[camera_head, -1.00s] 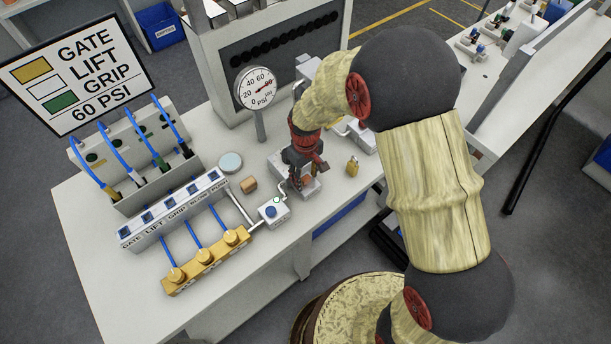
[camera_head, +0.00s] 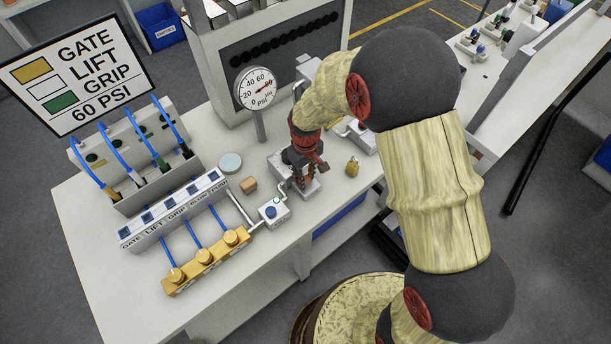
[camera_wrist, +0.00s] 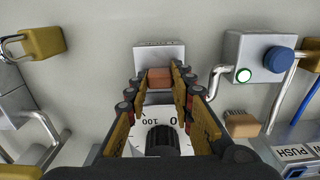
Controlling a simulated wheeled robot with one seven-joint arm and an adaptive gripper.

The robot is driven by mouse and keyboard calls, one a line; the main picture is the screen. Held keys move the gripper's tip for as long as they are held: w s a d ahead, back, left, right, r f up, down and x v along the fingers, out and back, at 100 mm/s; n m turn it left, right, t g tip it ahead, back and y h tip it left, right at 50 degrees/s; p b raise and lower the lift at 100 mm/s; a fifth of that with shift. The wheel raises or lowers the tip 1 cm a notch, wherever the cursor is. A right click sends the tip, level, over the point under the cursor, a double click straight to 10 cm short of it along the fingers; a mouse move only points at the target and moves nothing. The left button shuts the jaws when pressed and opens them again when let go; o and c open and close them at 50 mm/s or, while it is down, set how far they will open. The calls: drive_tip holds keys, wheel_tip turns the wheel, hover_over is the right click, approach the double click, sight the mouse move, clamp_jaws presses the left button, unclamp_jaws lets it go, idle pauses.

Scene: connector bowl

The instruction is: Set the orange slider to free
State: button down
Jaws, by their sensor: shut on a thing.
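The orange slider (camera_wrist: 159,78) is a small orange-brown block in the wrist view. It sits in front of an upright grey plate (camera_wrist: 160,57) with small lettering that I cannot read. My gripper (camera_wrist: 160,82) has one finger on each side of the slider and is shut on it. In the head view my gripper (camera_head: 300,178) is low over the slider's grey base (camera_head: 312,187), and the slider is hidden there. A white dial face and a black knob (camera_wrist: 163,139) show between my fingers in the wrist view.
A brass padlock (camera_head: 352,168) lies right of the base. A box with a blue button (camera_head: 271,212) and a green light is at the front left of it. A pressure gauge (camera_head: 257,88) stands behind. Labelled switches (camera_head: 172,210) and brass valves (camera_head: 205,257) are further left.

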sight(311, 188)
drive_tip(key=shift+s, duration=0.1)
idle(0.3)
drive_tip(key=shift+s+d, duration=0.75)
drive_tip(key=shift+s, duration=0.25)
drive_tip(key=c, duration=1.6)
unclamp_jaws()
drive_tip(key=shift+o, duration=0.3)
wheel_tip(311, 188, up, 12)
